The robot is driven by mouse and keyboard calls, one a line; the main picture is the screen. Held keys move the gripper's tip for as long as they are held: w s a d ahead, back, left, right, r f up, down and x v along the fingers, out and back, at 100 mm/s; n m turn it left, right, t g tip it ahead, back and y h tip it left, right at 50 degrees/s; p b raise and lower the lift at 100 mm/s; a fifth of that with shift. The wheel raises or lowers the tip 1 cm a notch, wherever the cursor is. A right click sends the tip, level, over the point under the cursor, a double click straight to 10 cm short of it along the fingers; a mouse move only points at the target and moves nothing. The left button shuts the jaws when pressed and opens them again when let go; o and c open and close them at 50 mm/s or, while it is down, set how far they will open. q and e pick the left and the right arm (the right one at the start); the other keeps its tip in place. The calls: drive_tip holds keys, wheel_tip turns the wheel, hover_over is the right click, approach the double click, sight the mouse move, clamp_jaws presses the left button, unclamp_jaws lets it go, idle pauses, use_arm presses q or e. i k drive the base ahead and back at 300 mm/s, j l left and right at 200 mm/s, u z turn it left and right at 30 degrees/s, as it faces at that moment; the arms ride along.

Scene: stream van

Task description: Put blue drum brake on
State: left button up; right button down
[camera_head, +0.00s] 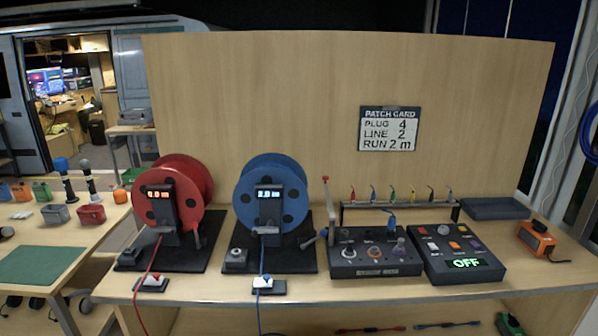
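The blue drum (250,190) stands upright on a black base plate (296,262), left of the middle of the bench. A dark post with a lit display (268,194) stands in front of it. A small dark box with a round knob (236,256) sits at the plate's front left. A grey crank-like handle (312,241) shows at the drum's lower right. A tall grey lever with a red tip (326,180) stands just right of the drum; I cannot tell which part is the brake. Neither of my grippers is in view.
A red drum (190,175) stands close on the left. Right are a dark knob box (376,262), a panel reading OFF (466,264) and an orange device (536,240). A blue cord (262,262) runs down over the front edge. A wooden backboard (300,90) rises behind.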

sight(323, 233)
drive_tip(key=l+u, duration=0.2)
drive_tip(key=u, duration=0.15)
drive_tip(key=l+u, duration=0.5)
drive_tip(key=u, duration=0.2)
drive_tip(key=i, duration=0.05)
